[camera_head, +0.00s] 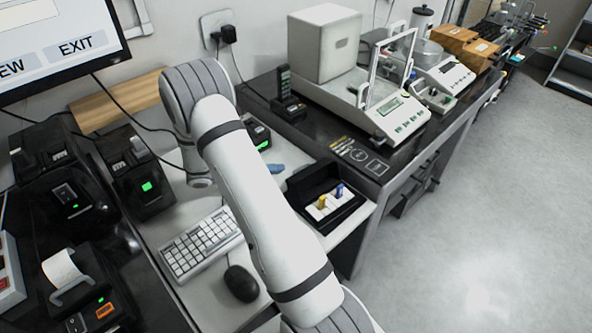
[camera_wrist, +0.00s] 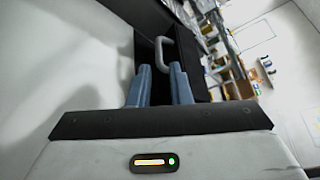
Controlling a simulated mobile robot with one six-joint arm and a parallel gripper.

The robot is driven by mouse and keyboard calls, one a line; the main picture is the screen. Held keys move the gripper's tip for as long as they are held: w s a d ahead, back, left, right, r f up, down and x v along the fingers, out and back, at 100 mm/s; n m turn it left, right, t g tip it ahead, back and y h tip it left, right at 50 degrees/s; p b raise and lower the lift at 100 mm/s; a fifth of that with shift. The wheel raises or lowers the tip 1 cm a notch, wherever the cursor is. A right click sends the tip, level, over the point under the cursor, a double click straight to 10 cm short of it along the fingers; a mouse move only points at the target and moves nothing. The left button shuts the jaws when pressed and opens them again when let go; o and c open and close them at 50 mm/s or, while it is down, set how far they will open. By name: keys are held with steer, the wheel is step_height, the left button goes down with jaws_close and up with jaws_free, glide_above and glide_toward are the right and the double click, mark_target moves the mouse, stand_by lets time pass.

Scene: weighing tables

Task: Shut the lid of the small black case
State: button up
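The small black case (camera_head: 349,210) stands open on the light desk, right of my arm in the head view. Its black lid (camera_head: 309,182) is raised at the back. A white insert inside holds a yellow piece (camera_head: 321,201) and a blue piece (camera_head: 340,190). My gripper (camera_wrist: 160,68) shows in the wrist view as two blue-grey fingers with a gap between them, nothing held. I cannot make out the case in the wrist view.
A keyboard (camera_head: 201,244) and black mouse (camera_head: 241,283) lie left of my arm. A balance (camera_head: 400,119) and a grey box (camera_head: 323,42) stand on the dark table behind the case. A grey handle (camera_wrist: 166,47) shows beyond my fingers. The floor (camera_head: 480,220) at right is clear.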

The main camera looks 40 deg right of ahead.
mark_target(310, 179)
steer(key=x, duration=0.8)
steer(key=shift+a, duration=0.1)
jaws_close()
